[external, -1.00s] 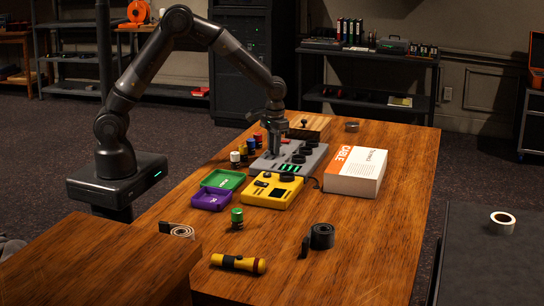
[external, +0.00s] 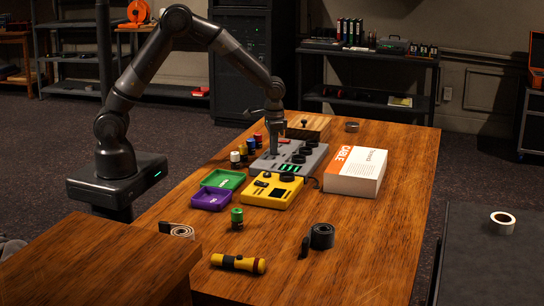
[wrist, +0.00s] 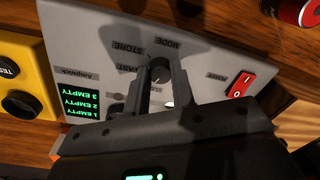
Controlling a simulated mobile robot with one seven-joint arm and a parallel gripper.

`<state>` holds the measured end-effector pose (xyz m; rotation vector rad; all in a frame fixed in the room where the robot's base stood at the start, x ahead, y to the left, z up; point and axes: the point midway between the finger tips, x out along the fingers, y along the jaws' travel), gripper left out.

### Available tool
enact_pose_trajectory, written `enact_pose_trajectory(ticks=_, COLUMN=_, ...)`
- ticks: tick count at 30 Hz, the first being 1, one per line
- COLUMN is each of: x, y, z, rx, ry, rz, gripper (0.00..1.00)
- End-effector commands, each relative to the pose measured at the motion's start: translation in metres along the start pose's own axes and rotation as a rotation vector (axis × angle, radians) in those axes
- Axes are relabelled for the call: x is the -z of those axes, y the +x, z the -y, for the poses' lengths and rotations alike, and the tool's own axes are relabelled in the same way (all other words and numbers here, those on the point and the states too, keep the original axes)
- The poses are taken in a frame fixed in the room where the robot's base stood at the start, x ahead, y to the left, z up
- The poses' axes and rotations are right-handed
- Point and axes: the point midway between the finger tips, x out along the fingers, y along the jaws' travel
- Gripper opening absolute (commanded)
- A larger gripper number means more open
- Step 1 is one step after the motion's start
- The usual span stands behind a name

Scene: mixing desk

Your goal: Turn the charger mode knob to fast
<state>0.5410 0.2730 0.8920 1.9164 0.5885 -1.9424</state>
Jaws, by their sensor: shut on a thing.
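The charger is a grey box whose panel shows in the wrist view (wrist: 85,45) and on the table in the external view (external: 262,165). Its dark mode knob (wrist: 160,70) sits below the MODE label, near the STORE and FAST labels, which appear upside down. My gripper (wrist: 163,80) has its two fingers closed on the sides of the knob. In the external view my gripper (external: 275,152) points straight down at the charger. Which label the knob points to is not clear. The charger's green display (wrist: 83,104) reads EMPTY on three lines.
A red rocker switch (wrist: 240,85) is on the same panel. A yellow tester (external: 272,190) stands in front of the charger and a white-and-orange cable box (external: 355,171) to its right. Green (external: 222,179) and purple (external: 211,199) trays lie to the left.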

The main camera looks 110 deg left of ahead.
Motion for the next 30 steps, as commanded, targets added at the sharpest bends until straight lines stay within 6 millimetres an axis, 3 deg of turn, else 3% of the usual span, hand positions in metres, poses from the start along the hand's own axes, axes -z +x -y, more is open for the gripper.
enact_pose_trajectory(ticks=15, x=-0.0006, y=0.0003, z=0.0008, rx=-0.001, ry=0.438, rz=-0.021, gripper=0.0)
enact_pose_trajectory(ticks=30, x=-0.0005, y=0.0005, z=0.0014, rx=0.0, ry=0.607, rz=-0.03, gripper=0.0)
